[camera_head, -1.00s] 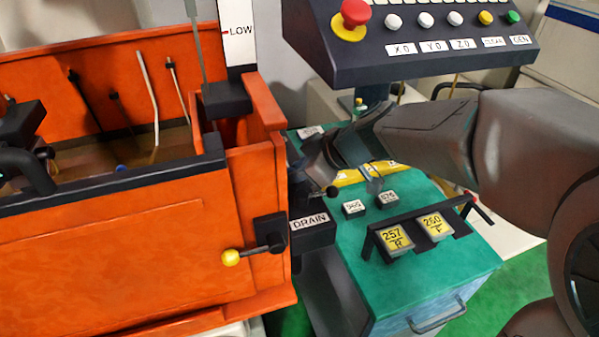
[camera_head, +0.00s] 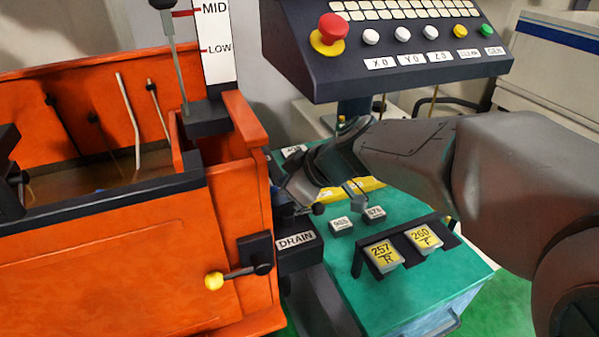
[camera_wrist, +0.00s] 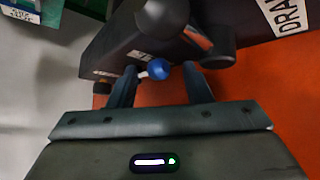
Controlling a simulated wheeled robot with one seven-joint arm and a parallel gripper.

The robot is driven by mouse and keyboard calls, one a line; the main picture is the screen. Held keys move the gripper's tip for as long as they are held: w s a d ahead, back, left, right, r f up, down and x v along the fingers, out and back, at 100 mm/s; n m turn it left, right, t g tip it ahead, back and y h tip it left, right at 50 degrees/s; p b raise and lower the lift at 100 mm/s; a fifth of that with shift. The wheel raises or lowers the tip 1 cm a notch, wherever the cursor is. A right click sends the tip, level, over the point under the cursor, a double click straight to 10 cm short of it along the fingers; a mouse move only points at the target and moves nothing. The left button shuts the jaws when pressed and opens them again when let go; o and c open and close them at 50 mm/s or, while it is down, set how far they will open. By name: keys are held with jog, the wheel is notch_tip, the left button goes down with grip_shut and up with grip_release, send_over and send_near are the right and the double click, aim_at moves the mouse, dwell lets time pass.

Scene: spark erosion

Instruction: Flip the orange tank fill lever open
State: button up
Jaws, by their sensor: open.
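The orange tank (camera_head: 110,245) fills the left of the head view. On its front is a lever with a yellow ball knob (camera_head: 214,281). A black box labelled DRAIN (camera_head: 295,241) sits at its right corner, with a black-knobbed lever (camera_head: 318,208) above. My gripper reaches down behind this box, its fingers mostly hidden in the head view. In the wrist view my gripper (camera_wrist: 161,72) is open, with a blue ball knob (camera_wrist: 155,69) on a short pale stem between its fingertips. Contact cannot be told. A dark round knob (camera_wrist: 160,18) is just beyond, beside a dark housing (camera_wrist: 110,45) with small unreadable labels.
A control panel (camera_head: 400,75) with a red button stands above my arm. A green cabinet (camera_head: 420,280) with a black rack of yellow tags (camera_head: 384,255) lies below my forearm. A level scale (camera_head: 217,65) rises at the tank's right end.

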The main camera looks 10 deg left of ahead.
jog(key=b+v, duration=0.1)
jog(key=v, duration=1.2)
jog(key=shift+s+b, duration=0.15)
jog(key=shift+b, duration=0.2)
jog(key=shift+d+r, duration=0.1)
jog(key=shift+d, duration=0.05)
jog(key=s+d+f+m+h, duration=0.4)
jog(key=s+d+f+m, duration=0.1)
jog(key=d+f+m, duration=0.2)
jog(key=s+d+f+m+h, duration=0.4)
jog(key=d+f+m, duration=0.4)
jog(key=d+f, duration=0.2)
jog(key=shift+s+d+m, duration=0.2)
jog(key=shift+s+m, duration=0.1)
jog(key=shift+s, duration=0.05)
dwell(0.5)
